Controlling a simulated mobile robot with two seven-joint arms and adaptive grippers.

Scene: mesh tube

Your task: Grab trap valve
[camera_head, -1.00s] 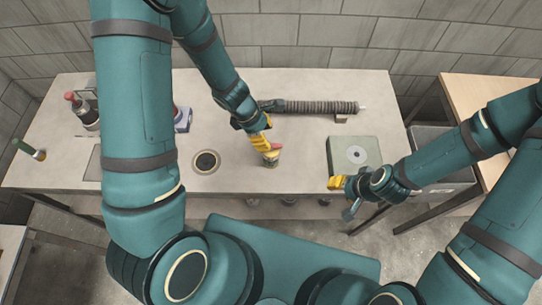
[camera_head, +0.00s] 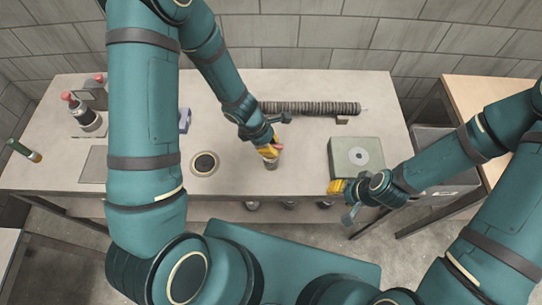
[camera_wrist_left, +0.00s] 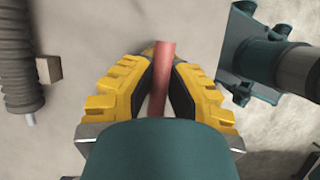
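The trap valve (camera_head: 271,164) is a small upright piece with a red handle, on the table near its front middle. My left gripper (camera_head: 268,151) reaches down to it from above. In the left wrist view the red handle (camera_wrist_left: 164,75) lies between the two yellow fingers (camera_wrist_left: 160,70), whose dark pads close in against both sides of it. The valve's lower body is hidden there. My right gripper (camera_head: 337,187) is at the table's front edge, right of the valve and empty as far as I see; its finger gap is too small to read.
A ribbed mesh tube (camera_head: 310,108) lies at the back. A green-grey square block (camera_head: 356,156) sits right. A round dark-centred disc (camera_head: 205,163) is set left of the valve. Red-knobbed fittings (camera_head: 86,117) and a green-handled tool (camera_head: 24,150) are far left. Table between valve and block is clear.

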